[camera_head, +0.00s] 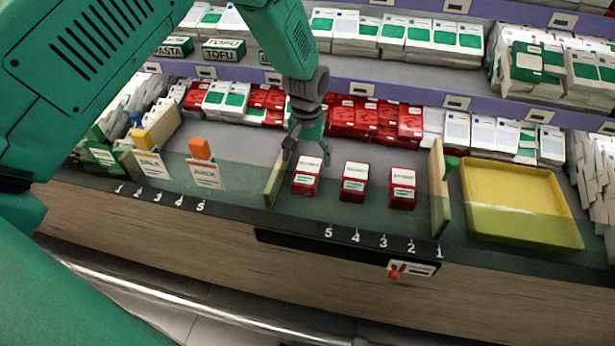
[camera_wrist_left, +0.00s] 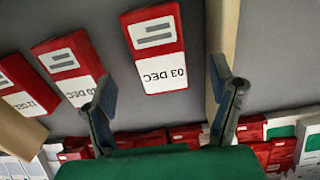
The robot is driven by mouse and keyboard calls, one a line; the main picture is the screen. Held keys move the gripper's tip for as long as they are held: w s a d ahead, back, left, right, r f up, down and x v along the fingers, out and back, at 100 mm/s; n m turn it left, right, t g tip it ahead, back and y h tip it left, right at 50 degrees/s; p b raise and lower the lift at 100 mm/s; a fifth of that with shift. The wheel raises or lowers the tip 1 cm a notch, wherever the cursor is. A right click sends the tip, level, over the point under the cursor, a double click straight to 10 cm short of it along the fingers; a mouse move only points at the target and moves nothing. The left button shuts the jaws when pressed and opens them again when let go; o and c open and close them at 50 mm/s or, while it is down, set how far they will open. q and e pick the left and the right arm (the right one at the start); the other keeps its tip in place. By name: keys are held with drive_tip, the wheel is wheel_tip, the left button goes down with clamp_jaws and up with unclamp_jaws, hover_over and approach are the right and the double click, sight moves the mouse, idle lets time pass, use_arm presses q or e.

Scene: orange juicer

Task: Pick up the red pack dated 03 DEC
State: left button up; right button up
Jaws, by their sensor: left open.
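The red pack dated 03 DEC (camera_wrist_left: 155,48) lies between and just beyond my left gripper's fingertips in the left wrist view, its date upside down there. In the head view it is the leftmost red pack (camera_head: 306,176) of the row of three on the shelf. My left gripper (camera_head: 307,154) hangs just behind and above it, open, with nothing between its fingers. In the left wrist view the open fingers (camera_wrist_left: 162,88) stand apart, one close to the wooden divider. The middle red pack (camera_head: 354,182) and right red pack (camera_head: 402,188) stand beside it, apart. My right gripper is not seen.
A wooden divider (camera_head: 274,178) stands close left of the dated pack, another (camera_head: 438,190) at the row's right end. A clear front panel runs before the packs. Red boxes (camera_head: 370,117) stand behind. A yellow tray (camera_head: 515,190) is at right.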

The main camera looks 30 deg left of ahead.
sight(308, 170)
use_arm(q)
wheel_tip(308, 170, down, 5)
drive_tip(key=shift+w+f+b, duration=0.1)
drive_tip(key=shift+b, duration=0.75)
drive_tip(key=c, duration=1.4)
drive_tip(key=shift+r, duration=0.25)
